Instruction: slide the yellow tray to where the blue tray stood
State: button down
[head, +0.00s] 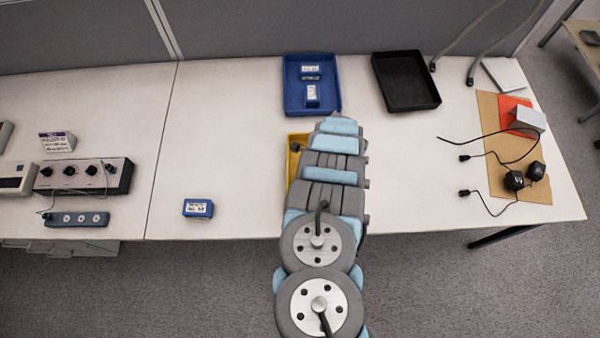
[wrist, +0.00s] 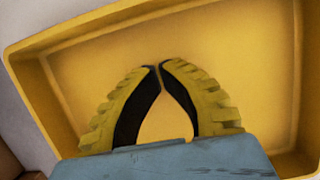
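The yellow tray (head: 292,168) is on the table below the blue tray (head: 293,90), mostly hidden under my arm in the head view. In the wrist view the yellow tray (wrist: 235,55) fills most of the picture, tilted, and the visible part of its floor is bare. My gripper (wrist: 159,67) is over the tray's inside, its two fingertips together with nothing between them. Whether the fingertips touch the tray I cannot tell. The blue tray stands at the back of the table, with several small labelled items inside.
A black tray (head: 418,90) stands right of the blue tray. A small blue box (head: 198,208) lies near the front edge. Instruments (head: 85,177) are at the left. Cables and adapters (head: 514,180) lie on a brown board at the right.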

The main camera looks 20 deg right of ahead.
jog(key=shift+w+d+r, duration=0.1)
jog(key=shift+w+r, duration=0.05)
jog(key=shift+r, duration=0.75)
jog(key=v, duration=0.7)
jog(key=shift+r, duration=0.3)
jog(key=shift+s, duration=0.25)
